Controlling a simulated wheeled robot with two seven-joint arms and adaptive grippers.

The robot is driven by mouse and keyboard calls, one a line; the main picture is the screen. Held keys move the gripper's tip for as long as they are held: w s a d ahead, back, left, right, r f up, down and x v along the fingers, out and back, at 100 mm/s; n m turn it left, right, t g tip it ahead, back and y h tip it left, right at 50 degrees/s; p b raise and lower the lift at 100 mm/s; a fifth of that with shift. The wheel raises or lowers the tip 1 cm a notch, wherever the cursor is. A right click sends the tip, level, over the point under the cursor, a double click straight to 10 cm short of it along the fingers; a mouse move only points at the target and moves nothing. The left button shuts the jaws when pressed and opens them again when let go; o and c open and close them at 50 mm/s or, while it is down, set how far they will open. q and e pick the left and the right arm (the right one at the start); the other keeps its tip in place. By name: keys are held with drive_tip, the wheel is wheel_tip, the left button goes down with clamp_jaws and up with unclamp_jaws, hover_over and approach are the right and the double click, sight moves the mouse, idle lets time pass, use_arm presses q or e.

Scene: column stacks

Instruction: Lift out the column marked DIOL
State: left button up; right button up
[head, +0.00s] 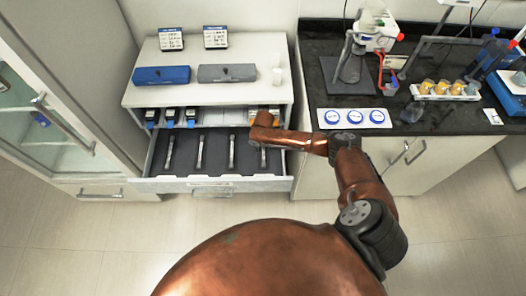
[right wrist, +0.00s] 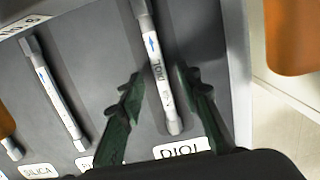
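The column marked DIOL (right wrist: 162,75) is a slim pale metal tube with a blue arrow, lying in the dark drawer (right wrist: 95,70). In the head view the DIOL column (head: 263,158) lies rightmost in the open drawer (head: 210,186), partly hidden by my right arm. My left gripper is not in view.
Other columns (head: 201,151) lie left in the same drawer; a SILICA label (right wrist: 37,170) shows. A cabinet top (head: 212,97) with blue (head: 161,75) and grey (head: 227,73) cases stands above the drawer. A black bench (head: 385,120) with glassware is to the right.

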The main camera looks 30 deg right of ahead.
drive_tip(key=shift+w+f, duration=0.1)
drive_tip(key=shift+f, duration=0.55)
drive_tip(key=shift+d, duration=0.1)
drive_tip(key=shift+c, duration=0.5)
clamp_jaws()
